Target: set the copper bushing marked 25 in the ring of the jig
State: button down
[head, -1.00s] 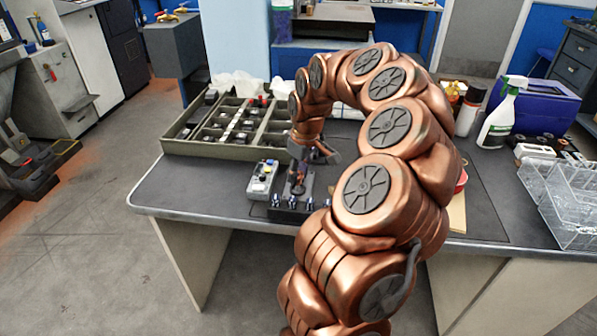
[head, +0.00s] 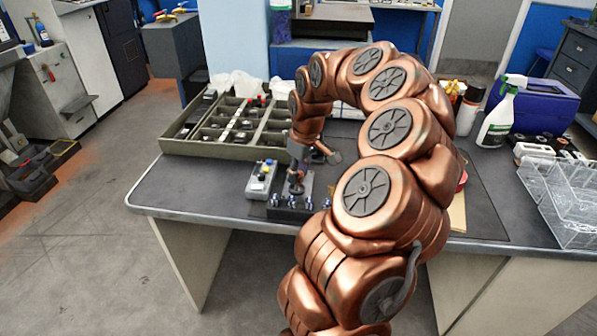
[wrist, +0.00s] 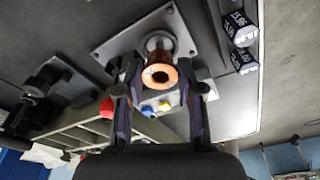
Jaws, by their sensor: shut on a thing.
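In the wrist view my gripper (wrist: 162,90) has its two fingers on either side of a copper bushing (wrist: 160,75) and is shut on it. The bushing's open end faces the camera; no number can be read on it. The jig's grey plate (wrist: 112,48) lies behind it, with the ring (wrist: 158,41) right at the bushing's far end. I cannot tell whether the bushing is inside the ring or just in front of it. In the head view my gripper (head: 297,177) is small and low over the jig, partly hidden by my arm.
A grey box with coloured buttons (head: 261,180) stands just left of the jig. Dark blocks with shiny tops (head: 290,205) stand at the bench's front edge. A compartment tray (head: 175,148) lies behind. A spray bottle (head: 497,122) and clear bins (head: 570,205) are at right.

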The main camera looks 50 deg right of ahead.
jog(key=shift+f+b, duration=0.35)
jog(key=shift+f, duration=0.2)
jog(key=c, duration=0.6)
grip_release()
jog(key=shift+c, duration=0.2)
jog(key=shift+r, duration=0.15)
notch_tip(320, 180, up, 12)
jog(key=s, duration=0.2)
jog(key=shift+d+f, duration=0.15)
jog(key=shift+f, duration=0.05)
jog(key=shift+w, duration=0.1)
notch_tip(320, 180, up, 5)
jog(key=p, duration=0.2)
jog(key=shift+p, duration=0.35)
dwell(0.4)
